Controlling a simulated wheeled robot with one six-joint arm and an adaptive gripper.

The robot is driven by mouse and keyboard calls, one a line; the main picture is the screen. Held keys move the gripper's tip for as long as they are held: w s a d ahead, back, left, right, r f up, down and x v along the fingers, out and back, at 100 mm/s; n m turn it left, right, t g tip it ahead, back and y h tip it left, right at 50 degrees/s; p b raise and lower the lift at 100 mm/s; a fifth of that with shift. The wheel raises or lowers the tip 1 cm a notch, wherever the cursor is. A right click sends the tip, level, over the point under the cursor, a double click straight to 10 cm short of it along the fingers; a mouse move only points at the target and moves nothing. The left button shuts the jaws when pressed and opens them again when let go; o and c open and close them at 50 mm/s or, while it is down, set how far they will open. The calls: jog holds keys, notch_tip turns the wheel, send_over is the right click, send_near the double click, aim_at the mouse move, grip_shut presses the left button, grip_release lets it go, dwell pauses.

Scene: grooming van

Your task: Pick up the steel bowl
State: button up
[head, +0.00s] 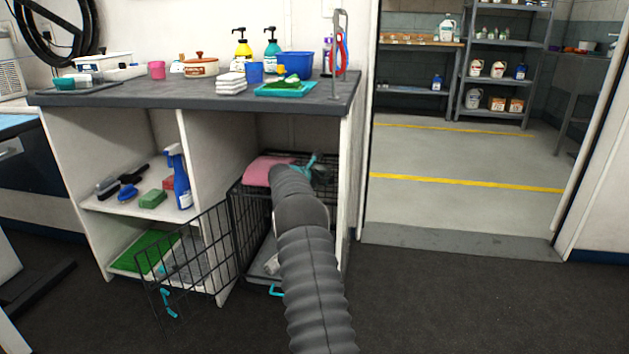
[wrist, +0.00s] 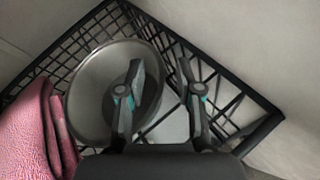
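The steel bowl (wrist: 92,88) is a round, shiny grey dish in the left half of the wrist view. It lies on top of the black wire crate (wrist: 262,122), beside a pink towel (wrist: 38,135). My gripper (wrist: 160,66) is open, with nothing visible between its fingers. Its left finger overlaps the bowl's right part in the picture, and its right finger is beyond the bowl's right rim. I cannot tell whether either finger touches it. In the head view my gripper (head: 314,163) is over the crate in the lower right bay, and I cannot make out the bowl.
The bay lies under a grey countertop (head: 190,96) with bottles, tubs and towels. The crate's wire door (head: 190,262) stands open to the left. Left shelves hold brushes, sponges and a blue spray bottle (head: 180,180). The dark floor (head: 450,300) at right is clear.

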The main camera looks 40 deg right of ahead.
grip_shut()
jog(key=shift+r, duration=0.15)
